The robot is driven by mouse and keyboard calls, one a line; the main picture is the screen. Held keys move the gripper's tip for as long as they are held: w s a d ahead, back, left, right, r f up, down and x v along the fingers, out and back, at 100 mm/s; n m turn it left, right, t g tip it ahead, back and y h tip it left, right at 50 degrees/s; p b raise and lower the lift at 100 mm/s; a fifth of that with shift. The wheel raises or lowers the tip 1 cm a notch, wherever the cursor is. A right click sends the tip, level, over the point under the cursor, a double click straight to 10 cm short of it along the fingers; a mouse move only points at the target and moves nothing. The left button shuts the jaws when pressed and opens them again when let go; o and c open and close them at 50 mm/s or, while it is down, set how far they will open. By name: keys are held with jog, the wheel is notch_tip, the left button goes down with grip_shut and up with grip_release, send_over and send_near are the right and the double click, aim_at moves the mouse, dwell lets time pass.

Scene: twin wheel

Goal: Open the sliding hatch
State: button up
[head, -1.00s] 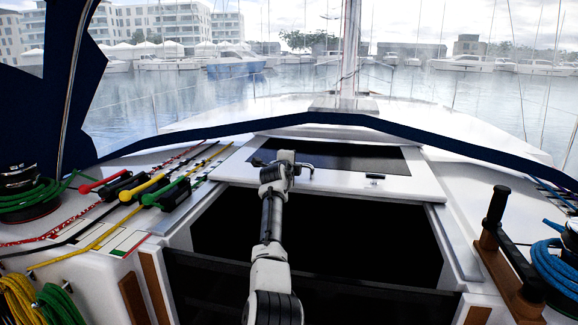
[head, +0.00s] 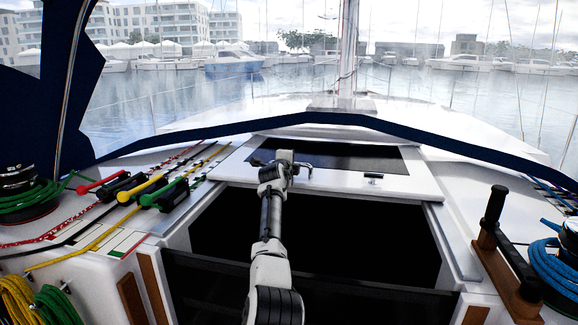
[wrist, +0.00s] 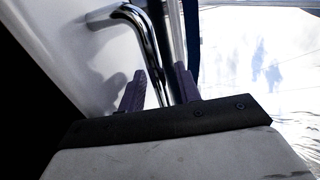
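The sliding hatch (head: 415,186) is a white-framed panel with a dark window, lying forward on the cabin roof. A wide dark opening (head: 370,235) shows on its near side. My gripper (head: 287,165) is over the left part of the hatch, at a curved metal handle (head: 305,170). In the wrist view, the shiny handle (wrist: 147,40) runs down between the fingers of my gripper (wrist: 160,88). The fingers are apart, with gaps visible beside the bar; whether either touches it I cannot tell. My arm hides part of the opening and the hatch's near edge.
A small black latch (head: 373,177) sits on the hatch's right side. Rope clutches with coloured levers (head: 140,188) are at left. A black handle on a wooden base (head: 494,215) and a blue rope coil (head: 555,270) are at right. A dark blue canvas edge (head: 330,118) arches beyond the hatch.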

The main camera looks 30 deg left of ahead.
jog(key=shift+s, duration=0.1)
jog(key=shift+f+b+v, duration=0.2)
jog(key=shift+b+v, duration=0.8)
jog(key=shift+v, duration=0.1)
jog(key=b+v, duration=0.4)
jog(key=v, duration=0.7)
jog(key=shift+s+r, duration=0.25)
jog(key=shift+r, duration=0.05)
jog(key=shift+d, duration=0.1)
